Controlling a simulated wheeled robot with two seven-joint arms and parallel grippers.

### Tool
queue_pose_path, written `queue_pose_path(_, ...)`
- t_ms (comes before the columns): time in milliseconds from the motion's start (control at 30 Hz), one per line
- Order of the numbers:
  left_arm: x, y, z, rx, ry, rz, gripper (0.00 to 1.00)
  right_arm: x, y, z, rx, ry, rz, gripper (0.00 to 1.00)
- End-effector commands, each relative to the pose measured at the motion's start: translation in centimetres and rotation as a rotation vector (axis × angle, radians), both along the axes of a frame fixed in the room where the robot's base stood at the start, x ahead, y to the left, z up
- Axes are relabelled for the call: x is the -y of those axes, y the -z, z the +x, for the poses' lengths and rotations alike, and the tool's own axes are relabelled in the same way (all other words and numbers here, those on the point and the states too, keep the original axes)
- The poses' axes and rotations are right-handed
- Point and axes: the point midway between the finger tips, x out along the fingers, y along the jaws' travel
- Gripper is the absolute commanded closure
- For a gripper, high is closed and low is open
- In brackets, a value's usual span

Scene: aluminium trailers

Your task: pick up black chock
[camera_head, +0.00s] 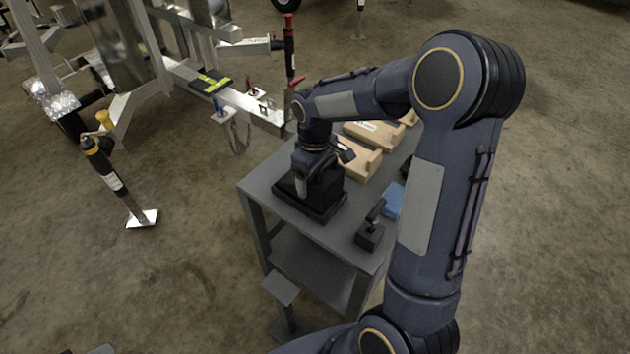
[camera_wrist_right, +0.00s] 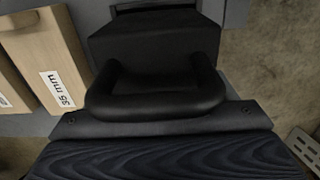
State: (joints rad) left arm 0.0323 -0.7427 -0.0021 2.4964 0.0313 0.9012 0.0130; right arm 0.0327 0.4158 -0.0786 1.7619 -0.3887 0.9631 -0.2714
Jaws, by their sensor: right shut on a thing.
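The black chock (camera_head: 322,205) sits at the left end of the grey table in the head view. The fingertips are largely hidden in both views. The chock appears to rest on the tabletop, but its underside is hidden. My left gripper is not in view.
The grey table (camera_head: 262,186) also holds several tan blocks (camera_head: 368,160), one labelled 35 mm (camera_wrist_right: 62,88), a blue item (camera_head: 393,200) and a small dark block with an upright part (camera_head: 370,236). An aluminium trailer frame (camera_head: 238,97) stands behind left. Open concrete floor lies left.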

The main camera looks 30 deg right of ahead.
Motion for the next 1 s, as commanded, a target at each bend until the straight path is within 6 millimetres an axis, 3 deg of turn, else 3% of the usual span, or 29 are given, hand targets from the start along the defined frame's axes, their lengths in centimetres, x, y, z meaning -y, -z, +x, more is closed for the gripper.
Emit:
queue_pose_path(300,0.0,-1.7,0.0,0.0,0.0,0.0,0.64,-4.9,-6.6,-2.2,0.006,-0.007,0.001,0.64)
queue_pose_path(500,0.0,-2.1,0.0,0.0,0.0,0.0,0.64,-9.2,-8.3,-4.2,0.003,-0.009,0.001,0.64)
queue_pose_path(633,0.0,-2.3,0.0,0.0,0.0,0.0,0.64,-11.0,-9.1,-5.2,0.003,-0.007,0.0,0.64)
queue_pose_path(800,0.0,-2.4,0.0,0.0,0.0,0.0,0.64,-12.3,-9.7,-5.8,0.002,-0.003,0.001,0.64)
queue_pose_path(1000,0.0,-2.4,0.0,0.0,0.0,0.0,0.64,-12.5,-9.5,-5.4,-0.002,0.024,0.001,0.64)
